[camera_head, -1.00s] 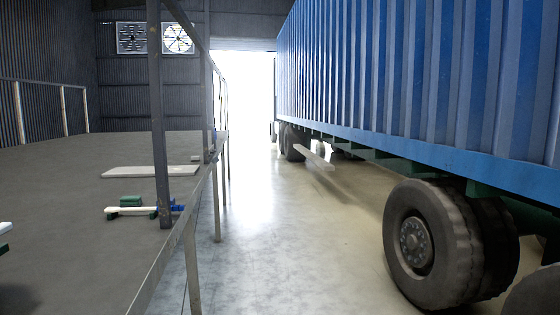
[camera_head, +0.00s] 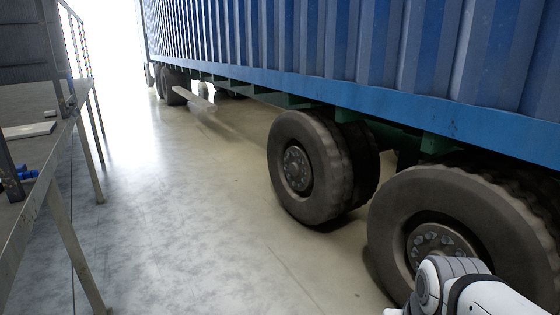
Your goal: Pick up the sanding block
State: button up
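I cannot make out a sanding block in the current head view. Part of my own white and grey arm shows at the lower right, in front of a truck wheel. My gripper is not visible.
A raised platform (camera_head: 52,160) with a railing stands at the left edge, with a blue item (camera_head: 26,173) and a pale flat board (camera_head: 28,130) on it. A blue container trailer (camera_head: 400,60) with large wheels (camera_head: 310,168) fills the right. The concrete floor (camera_head: 190,220) between them is clear.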

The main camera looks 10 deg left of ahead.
aim_at(51, 114)
jog(key=u, duration=0.2)
jog(key=i, duration=1.9)
jog(key=u, duration=0.25)
jog(key=i, duration=1.75)
jog(key=u, duration=0.25)
jog(key=i, duration=1.65)
jog(key=u, duration=0.35)
jog(key=i, duration=1.6)
jog(key=u, duration=0.6)
jog(key=i, duration=1.55)
jog(key=u, duration=1.35)
jog(key=i, duration=1.3)
jog(key=u, duration=1.05)
jog(key=i, duration=0.7)
jog(key=u, duration=0.3)
